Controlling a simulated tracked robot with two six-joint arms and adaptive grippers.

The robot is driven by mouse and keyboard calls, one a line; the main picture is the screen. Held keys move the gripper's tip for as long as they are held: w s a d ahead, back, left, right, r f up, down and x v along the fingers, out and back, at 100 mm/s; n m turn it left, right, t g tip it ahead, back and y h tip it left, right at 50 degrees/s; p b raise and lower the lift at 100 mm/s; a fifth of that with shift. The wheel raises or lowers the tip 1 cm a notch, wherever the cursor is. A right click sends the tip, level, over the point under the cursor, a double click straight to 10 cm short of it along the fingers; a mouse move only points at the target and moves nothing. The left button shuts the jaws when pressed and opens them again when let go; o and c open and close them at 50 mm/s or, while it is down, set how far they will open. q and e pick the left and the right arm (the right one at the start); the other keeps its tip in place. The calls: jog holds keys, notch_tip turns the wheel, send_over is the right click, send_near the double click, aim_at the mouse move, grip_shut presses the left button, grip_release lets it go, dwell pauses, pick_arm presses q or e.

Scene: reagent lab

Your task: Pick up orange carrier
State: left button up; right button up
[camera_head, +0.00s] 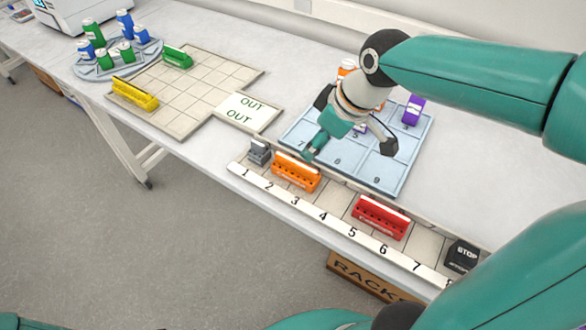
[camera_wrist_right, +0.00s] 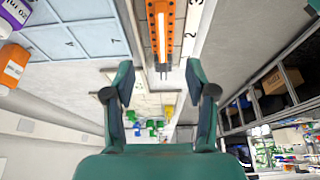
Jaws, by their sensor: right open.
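The orange carrier (camera_head: 297,172) stands upright on the numbered rail, behind the numbers 2 and 3. In the right wrist view the orange carrier (camera_wrist_right: 173,42) lies straight ahead at the top, lined up with the gap between the fingers but beyond the fingertips. My right gripper (camera_head: 350,150) is open and empty above the blue tray's front part, up and to the right of the carrier in the head view. Its two fingers show spread in the right wrist view (camera_wrist_right: 160,78). My left gripper is not in view.
A grey block (camera_head: 259,152) stands just left of the carrier. A red carrier (camera_head: 381,217) and a black STOP block (camera_head: 462,256) are further right on the rail. The blue tray (camera_head: 300,127) with bottles lies behind. Yellow (camera_head: 134,93) and green (camera_head: 177,56) carriers stand on the beige grid.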

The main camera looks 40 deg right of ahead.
aim_at(300, 164)
jog(key=x, duration=0.8)
jog(key=shift+a+r, duration=0.1)
jog(key=shift+a, duration=0.05)
jog(key=shift+p+x, duration=0.5)
jog(key=shift+x, duration=2.05)
jog(key=shift+s, duration=0.1)
jog(key=c, duration=1)
